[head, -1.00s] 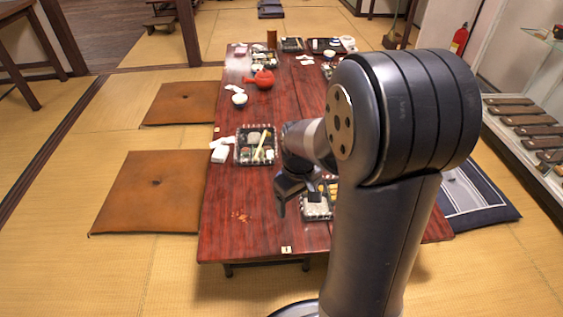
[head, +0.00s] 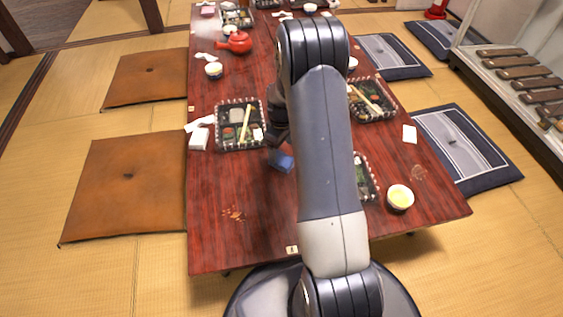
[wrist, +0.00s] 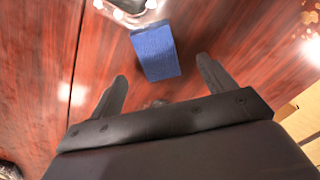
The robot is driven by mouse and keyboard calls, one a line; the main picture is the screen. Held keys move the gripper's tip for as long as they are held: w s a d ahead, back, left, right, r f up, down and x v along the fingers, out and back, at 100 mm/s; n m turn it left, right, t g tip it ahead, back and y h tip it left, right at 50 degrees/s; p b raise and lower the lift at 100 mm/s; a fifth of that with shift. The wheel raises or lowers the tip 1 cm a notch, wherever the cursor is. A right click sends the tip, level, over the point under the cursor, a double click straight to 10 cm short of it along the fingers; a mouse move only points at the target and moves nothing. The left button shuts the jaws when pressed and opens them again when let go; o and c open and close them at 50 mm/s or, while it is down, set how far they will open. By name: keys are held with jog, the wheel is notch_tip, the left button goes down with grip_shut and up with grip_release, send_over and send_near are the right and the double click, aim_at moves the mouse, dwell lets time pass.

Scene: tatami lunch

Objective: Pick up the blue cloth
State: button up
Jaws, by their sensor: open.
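The blue cloth (head: 281,161) is a small folded block lying on the red-brown table (head: 225,190), just beside my arm in the head view. In the wrist view the blue cloth (wrist: 155,51) lies on the table beyond my fingertips, roughly centred between them. My gripper (wrist: 160,72) is open and empty, with one finger on each side of the gap.
A lunch tray (head: 217,133) stands left of the cloth, another lunch tray (head: 393,106) to the right. A bowl (head: 400,197) sits at the right front, a red teapot (head: 238,42) further back. The table's left front is bare except for a stain (head: 233,213).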

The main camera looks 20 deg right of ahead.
aim_at(282, 158)
jog(key=f+b, duration=0.1)
jog(key=f, duration=0.1)
jog(key=f+b, duration=0.1)
jog(key=f, duration=0.1)
jog(key=f+b, duration=0.1)
jog(key=f, duration=0.1)
jog(key=shift+w+d+f, duration=0.15)
jog(key=shift+d, duration=0.1)
jog(key=shift+c, duration=0.4)
jog(key=c, duration=1)
notch_tip(282, 158, up, 10)
jog(key=p, duration=0.4)
jog(key=shift+c, duration=0.2)
